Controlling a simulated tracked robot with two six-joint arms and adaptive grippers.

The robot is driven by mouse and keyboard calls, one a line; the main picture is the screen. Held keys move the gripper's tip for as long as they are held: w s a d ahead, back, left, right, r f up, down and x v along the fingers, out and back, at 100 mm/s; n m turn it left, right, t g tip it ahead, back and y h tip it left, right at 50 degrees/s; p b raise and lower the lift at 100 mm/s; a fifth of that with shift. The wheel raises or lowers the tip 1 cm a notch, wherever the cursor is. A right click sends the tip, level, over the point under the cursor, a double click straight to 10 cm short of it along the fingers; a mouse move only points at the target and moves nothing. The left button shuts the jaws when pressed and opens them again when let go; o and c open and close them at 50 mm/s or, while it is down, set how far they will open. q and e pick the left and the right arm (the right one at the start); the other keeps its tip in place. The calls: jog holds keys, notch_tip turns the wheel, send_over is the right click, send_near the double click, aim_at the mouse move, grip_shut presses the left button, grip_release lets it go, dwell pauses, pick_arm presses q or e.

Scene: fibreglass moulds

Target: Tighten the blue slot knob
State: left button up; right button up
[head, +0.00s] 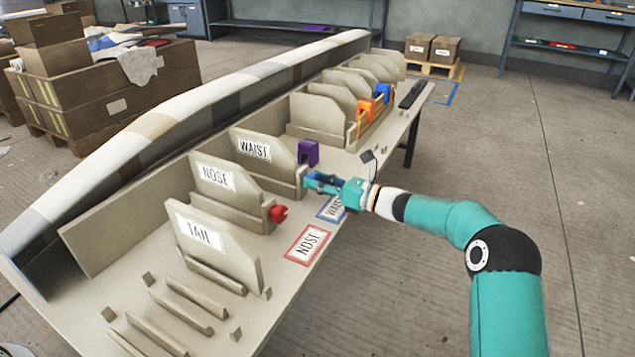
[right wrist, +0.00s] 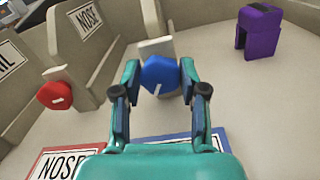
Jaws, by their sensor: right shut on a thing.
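The blue slot knob (right wrist: 160,76) has a short white line on its face and sits at the end of the beige slot piece by the WAIST panel (head: 262,155). My right gripper (head: 312,180) reaches in from the right. In the right wrist view its two fingers lie on either side of the knob, and the gripper (right wrist: 159,84) is shut on it. In the head view the fingers mostly hide the knob. My left gripper is in neither view.
A red knob (head: 278,213) sits at the NOSE panel (head: 222,185). A purple clamp (head: 308,153) stands just behind my gripper, with orange (head: 367,120) and blue clamps farther back. The TAIL panel (head: 215,245) is nearer. Blue and red framed labels (head: 307,244) lie on the table.

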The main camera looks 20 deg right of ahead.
jog(key=shift+m, duration=0.5)
jog(key=o, duration=1.2)
jog(key=shift+c, duration=0.2)
jog(key=shift+d, duration=0.1)
jog(key=v, duration=1.2)
